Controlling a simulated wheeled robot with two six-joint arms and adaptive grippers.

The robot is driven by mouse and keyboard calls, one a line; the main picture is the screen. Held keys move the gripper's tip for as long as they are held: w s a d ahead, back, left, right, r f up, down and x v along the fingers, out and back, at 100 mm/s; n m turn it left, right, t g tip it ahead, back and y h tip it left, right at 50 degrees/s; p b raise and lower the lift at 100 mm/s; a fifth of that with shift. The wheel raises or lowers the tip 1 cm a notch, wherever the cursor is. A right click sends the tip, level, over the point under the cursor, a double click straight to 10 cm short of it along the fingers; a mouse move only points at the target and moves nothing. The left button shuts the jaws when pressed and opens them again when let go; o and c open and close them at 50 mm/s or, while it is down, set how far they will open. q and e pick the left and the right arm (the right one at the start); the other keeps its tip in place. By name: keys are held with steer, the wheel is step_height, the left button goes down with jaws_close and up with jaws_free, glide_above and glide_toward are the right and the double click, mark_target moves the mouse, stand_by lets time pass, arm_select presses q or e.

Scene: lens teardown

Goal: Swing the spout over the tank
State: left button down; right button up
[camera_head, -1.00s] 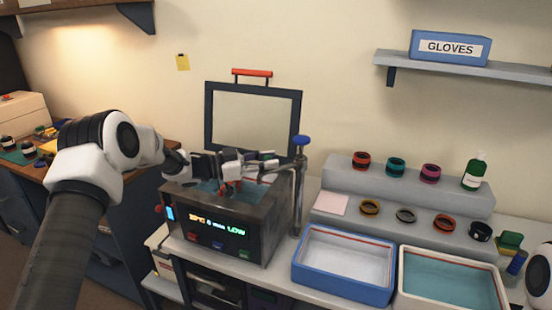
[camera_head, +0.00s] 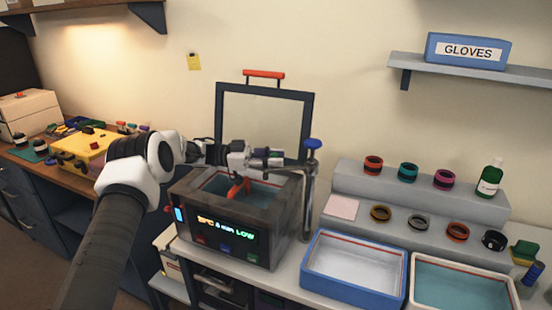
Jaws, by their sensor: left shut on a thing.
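The tank (camera_head: 205,215) is a dark metal box with a lit display, its frame-like lid (camera_head: 312,120) standing open at the back and teal liquid inside. The metal spout (camera_head: 290,168) stands on a post with a blue knob at the tank's right side; its arm reaches left over the tank's opening. My left gripper (camera_head: 262,157) is above the tank, shut on the spout's arm near its free end; the fingers partly hide the hold. A red piece (camera_head: 238,189) shows just below the gripper, over the opening. My right gripper is out of view.
A blue-rimmed tray (camera_head: 355,272) and a white-rimmed tray with teal content (camera_head: 462,285) stand right of the tank. A grey stepped rack (camera_head: 400,195) holds several coloured rings and a green bottle (camera_head: 489,178). A side bench with a yellow box (camera_head: 85,150) is at left.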

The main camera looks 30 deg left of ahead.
arm_select(q)
steer(key=c, duration=0.9)
jaws_free()
steer(key=shift+d, duration=0.15)
steer(key=v, duration=1.2)
